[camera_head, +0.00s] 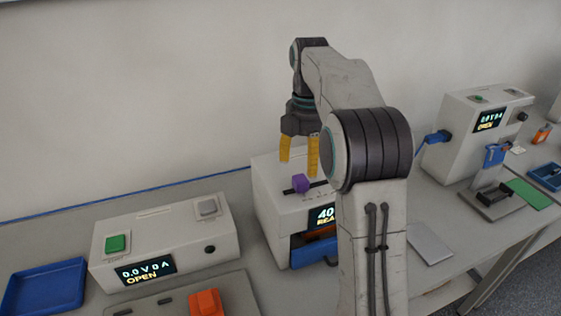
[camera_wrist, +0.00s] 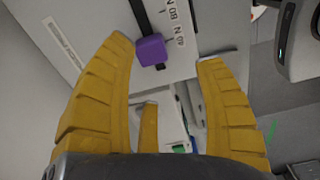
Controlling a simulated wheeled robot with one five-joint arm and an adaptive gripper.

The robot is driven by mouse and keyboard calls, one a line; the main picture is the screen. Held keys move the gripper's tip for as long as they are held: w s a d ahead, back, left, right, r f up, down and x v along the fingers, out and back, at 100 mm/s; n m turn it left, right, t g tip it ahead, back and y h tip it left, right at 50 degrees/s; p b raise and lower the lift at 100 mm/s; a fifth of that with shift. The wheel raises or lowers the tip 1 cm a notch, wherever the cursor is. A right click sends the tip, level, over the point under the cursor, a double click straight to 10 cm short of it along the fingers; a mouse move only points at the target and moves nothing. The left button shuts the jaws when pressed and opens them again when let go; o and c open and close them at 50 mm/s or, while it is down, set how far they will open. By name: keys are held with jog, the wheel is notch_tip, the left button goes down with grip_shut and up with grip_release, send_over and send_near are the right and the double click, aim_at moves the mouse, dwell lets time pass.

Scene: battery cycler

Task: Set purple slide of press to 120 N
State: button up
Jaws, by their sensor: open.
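The press (camera_head: 283,215) is a white box in the middle of the bench, partly hidden behind my arm. Its purple slide (camera_head: 300,183) sits on a dark slot on top. The press display (camera_head: 322,216) shows "40" and part of a second line. In the wrist view the purple slide (camera_wrist: 151,50) lies by the "40 N" mark, with an "80 N" mark further along the slot. My gripper (camera_head: 299,155) is open and empty above the press top, fingers pointing down. In the wrist view its yellow fingers (camera_wrist: 165,85) stand apart, with the slide just beyond the tips.
A white box (camera_head: 165,240) with a green button and a "0.0 V 0 A OPEN" display stands at left. A blue tray (camera_head: 44,287) lies beside it. Another white unit (camera_head: 470,135) stands at right, near a green mat (camera_head: 528,193). An orange piece (camera_head: 206,302) is at the front.

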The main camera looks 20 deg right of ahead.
aim_at(301, 178)
jog(key=shift+w, duration=0.5)
jog(key=shift+w+f+n, duration=0.2)
jog(key=shift+n, duration=0.1)
jog(key=shift+f, duration=3.4)
jog(key=c, duration=1.2)
